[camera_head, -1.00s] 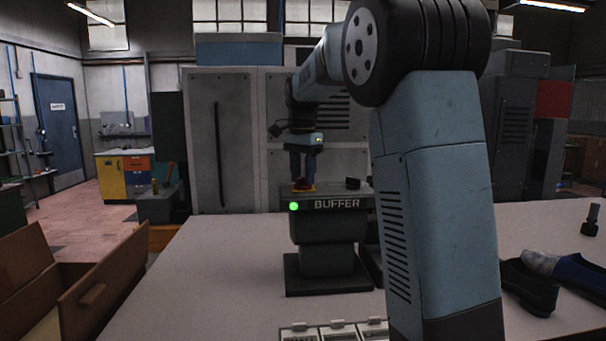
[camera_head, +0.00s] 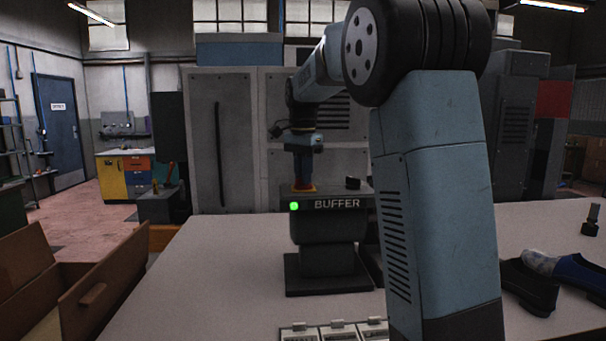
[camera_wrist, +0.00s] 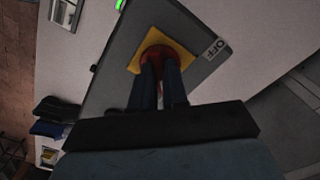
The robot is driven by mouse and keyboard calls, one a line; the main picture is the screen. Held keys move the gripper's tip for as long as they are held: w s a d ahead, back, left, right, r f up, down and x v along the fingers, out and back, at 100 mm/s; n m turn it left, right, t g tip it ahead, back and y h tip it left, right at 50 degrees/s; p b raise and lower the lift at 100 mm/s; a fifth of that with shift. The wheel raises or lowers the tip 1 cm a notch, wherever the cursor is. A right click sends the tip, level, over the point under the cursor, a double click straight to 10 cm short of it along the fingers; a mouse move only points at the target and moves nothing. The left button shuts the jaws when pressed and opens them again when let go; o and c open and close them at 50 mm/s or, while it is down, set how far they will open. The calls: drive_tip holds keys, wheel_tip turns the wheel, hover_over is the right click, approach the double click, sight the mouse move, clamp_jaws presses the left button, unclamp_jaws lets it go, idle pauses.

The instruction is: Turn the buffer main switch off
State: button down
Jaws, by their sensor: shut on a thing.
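The buffer (camera_head: 328,230) is a dark grey machine with "BUFFER" on its front edge, standing on the table. A green lamp (camera_head: 294,206) on that edge is lit; it also shows in the wrist view (camera_wrist: 120,4). The main switch is a red knob (camera_wrist: 157,50) on a yellow plate (camera_wrist: 184,53) on top of the machine. An "OFF" label (camera_wrist: 217,48) is beside the plate. My gripper (camera_wrist: 161,72) points down and is shut on the red knob, hiding part of it. In the head view my gripper (camera_head: 303,173) stands over the plate.
A small black knob (camera_head: 352,183) stands on the buffer's top, right of my gripper. An open cardboard box (camera_head: 85,285) is at left. Dark shoes (camera_head: 530,285) lie at right. Labelled trays (camera_head: 335,332) sit at the front edge. The table left of the buffer is clear.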

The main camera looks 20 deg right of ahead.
drive_tip(key=n, duration=0.4)
drive_tip(key=shift+r, duration=0.1)
drive_tip(key=n, duration=0.4)
drive_tip(key=shift+a+n, duration=0.1)
drive_tip(key=shift+n, duration=0.2)
drive_tip(key=shift+w, duration=0.1)
idle(0.4)
drive_tip(key=c, duration=1.1)
unclamp_jaws()
drive_tip(key=shift+c, duration=0.2)
wheel_tip(320, 180, up, 14)
drive_tip(key=shift+f, duration=0.25)
